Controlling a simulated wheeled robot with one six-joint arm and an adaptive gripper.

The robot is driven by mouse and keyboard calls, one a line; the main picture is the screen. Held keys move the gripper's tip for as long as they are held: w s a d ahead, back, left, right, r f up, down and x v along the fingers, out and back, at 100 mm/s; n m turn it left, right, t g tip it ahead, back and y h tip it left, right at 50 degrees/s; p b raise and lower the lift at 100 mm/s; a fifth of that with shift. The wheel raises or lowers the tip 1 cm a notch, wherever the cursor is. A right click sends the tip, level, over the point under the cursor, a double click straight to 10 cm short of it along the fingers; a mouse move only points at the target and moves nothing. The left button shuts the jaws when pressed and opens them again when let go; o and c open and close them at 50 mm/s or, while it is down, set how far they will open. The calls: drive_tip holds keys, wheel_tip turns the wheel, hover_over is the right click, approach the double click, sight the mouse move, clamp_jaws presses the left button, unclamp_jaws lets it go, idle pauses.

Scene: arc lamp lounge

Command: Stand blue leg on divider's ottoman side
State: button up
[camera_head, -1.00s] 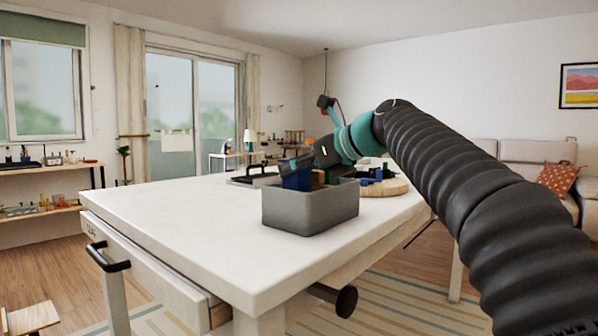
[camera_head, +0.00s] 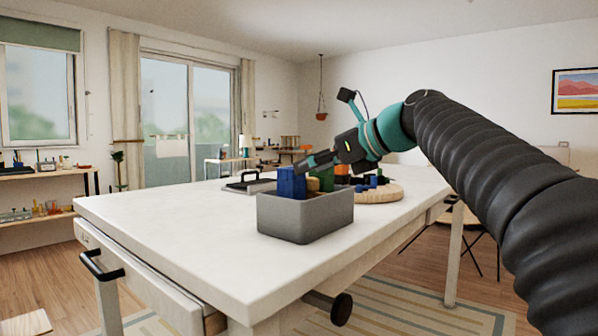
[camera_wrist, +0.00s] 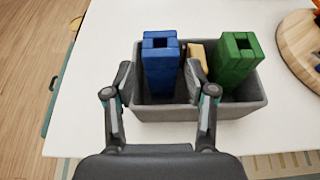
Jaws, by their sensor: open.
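A grey open bin (camera_head: 306,219) stands on the white table. A blue leg (camera_head: 291,183), built like a stacked block column, stands upright in its left part; it also shows in the wrist view (camera_wrist: 160,65). A green leg (camera_wrist: 235,62) stands in the right part, and a tan piece (camera_wrist: 196,55) lies between them. A dark strip between blue and tan may be a divider; I cannot tell. My gripper (camera_wrist: 159,72) is open and empty. Its fingers appear on either side of the blue leg in the wrist view, but the head view (camera_head: 306,164) shows them near its top. I cannot identify an ottoman.
A round wooden board (camera_head: 378,193) with small blue pieces lies right of the bin. A dark tray with a handle (camera_head: 248,184) lies behind it. The table (camera_head: 170,215) is clear to the left and front.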

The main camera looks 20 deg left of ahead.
drive_tip(key=v, duration=0.6)
drive_tip(key=s+d+f+n+h, duration=0.4)
drive_tip(key=s+d+f+n, duration=0.3)
drive_tip(key=f, duration=0.6)
drive_tip(key=s+d+f+n+h, duration=0.4)
drive_tip(key=s+d+f+n, duration=0.4)
drive_tip(key=f, duration=0.6)
drive_tip(key=s+d+f+n+h, duration=0.4)
drive_tip(key=s+d+f+n, duration=0.3)
drive_tip(key=s+d+f, duration=0.4)
wheel_tip(320, 180, down, 2)
drive_tip(key=shift+d+f, duration=0.2)
drive_tip(key=shift+d, duration=0.05)
